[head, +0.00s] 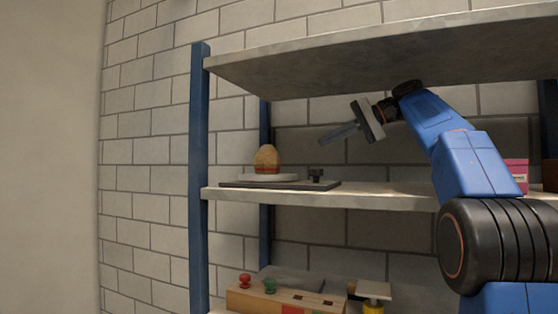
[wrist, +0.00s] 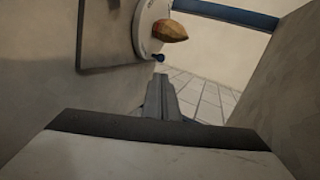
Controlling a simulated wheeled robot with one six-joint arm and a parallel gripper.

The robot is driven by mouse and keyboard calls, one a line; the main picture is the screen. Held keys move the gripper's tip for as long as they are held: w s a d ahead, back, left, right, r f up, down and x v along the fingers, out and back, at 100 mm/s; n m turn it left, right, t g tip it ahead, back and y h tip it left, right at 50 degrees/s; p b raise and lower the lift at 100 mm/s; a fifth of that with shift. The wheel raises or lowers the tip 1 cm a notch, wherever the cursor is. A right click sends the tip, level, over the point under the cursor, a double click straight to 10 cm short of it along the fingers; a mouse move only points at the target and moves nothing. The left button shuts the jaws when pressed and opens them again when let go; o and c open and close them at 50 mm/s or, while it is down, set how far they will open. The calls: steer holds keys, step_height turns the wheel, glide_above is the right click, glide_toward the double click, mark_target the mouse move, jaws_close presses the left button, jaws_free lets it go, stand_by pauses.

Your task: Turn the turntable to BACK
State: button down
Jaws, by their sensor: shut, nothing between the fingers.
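The turntable (head: 268,178) is a low white disc on a dark flat base plate (head: 330,185), on the middle shelf at the left. A brown-orange egg-shaped object (head: 266,158) stands on the disc. A small black knob-like part (head: 316,174) stands on the plate right of the disc. Lettering on the disc is unreadable.
The upper shelf (head: 370,50) hangs close above my arm. A blue post (head: 199,180) stands at the shelf's left front. A pink box (head: 517,174) is at the right of the middle shelf (head: 390,196). A wooden box with coloured knobs (head: 285,300) is below.

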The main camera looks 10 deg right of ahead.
steer(key=x, duration=1.3)
steer(key=shift+w+a, duration=0.3)
steer(key=shift+w+a, duration=0.25)
steer(key=shift+w, duration=0.15)
stand_by(0.5)
steer(key=shift+w+a, duration=1)
steer(key=shift+a, duration=0.2)
steer(key=shift+w+a, duration=0.3)
steer(key=shift+a, duration=0.35)
steer(key=shift+r, duration=0.1)
steer(key=v, duration=1.7)
steer(key=shift+w+d, duration=0.2)
steer(key=shift+d, duration=0.15)
